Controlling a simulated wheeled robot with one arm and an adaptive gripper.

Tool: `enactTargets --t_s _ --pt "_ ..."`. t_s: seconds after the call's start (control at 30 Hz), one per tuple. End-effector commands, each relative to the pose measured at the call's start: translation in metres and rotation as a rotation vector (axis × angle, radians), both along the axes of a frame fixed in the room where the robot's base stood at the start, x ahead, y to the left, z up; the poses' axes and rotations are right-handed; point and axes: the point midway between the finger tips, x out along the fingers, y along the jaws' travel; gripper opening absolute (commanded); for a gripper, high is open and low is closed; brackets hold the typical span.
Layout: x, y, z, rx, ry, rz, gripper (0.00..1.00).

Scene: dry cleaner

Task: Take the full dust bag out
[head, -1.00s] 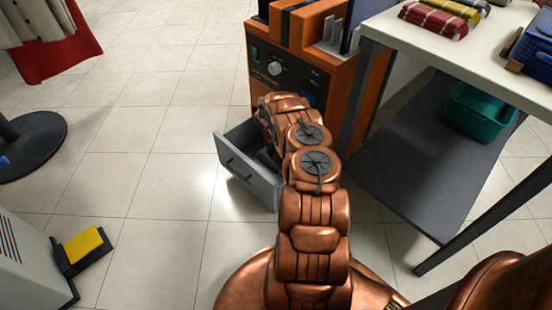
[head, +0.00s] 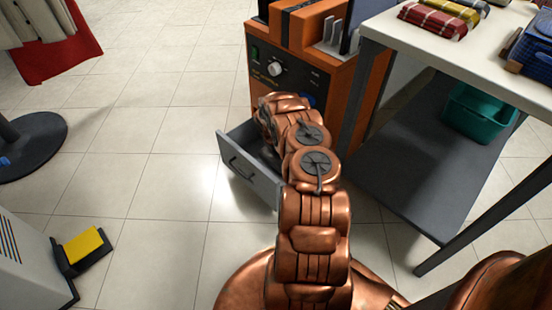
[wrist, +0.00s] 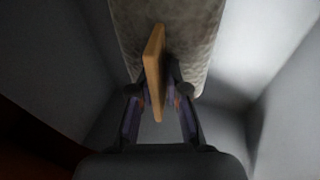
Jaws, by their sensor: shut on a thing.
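The dust bag (wrist: 185,40) is a grey, mottled bag inside the open grey drawer, seen in the wrist view. A tan, stiff tab (wrist: 154,65) stands up at the bag's near end. My gripper (wrist: 158,92) is shut on this tab, with a finger on each side. The drawer (head: 246,170) is pulled out at the foot of the orange machine (head: 290,75) in the head view. My arm reaches into it there and hides the gripper and most of the drawer's inside.
The drawer's pale walls (wrist: 275,75) stand close around the gripper. A table (head: 475,50) with folded cloths and a lower shelf holding a green bin (head: 478,114) stands right of the machine. A yellow block (head: 83,245) sits at lower left.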

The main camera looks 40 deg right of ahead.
Motion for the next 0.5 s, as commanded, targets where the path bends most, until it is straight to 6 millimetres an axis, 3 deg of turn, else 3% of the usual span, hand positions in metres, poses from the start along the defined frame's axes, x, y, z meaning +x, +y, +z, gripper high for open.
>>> enactTargets --t_s 0.23,0.4,0.5 --pt "-0.003 0.003 -0.004 0.006 0.006 0.0 0.0" --pt "-0.002 0.003 0.013 0.005 0.005 0.001 0.0" --pt "-0.006 0.012 0.01 0.002 0.008 0.004 0.0"
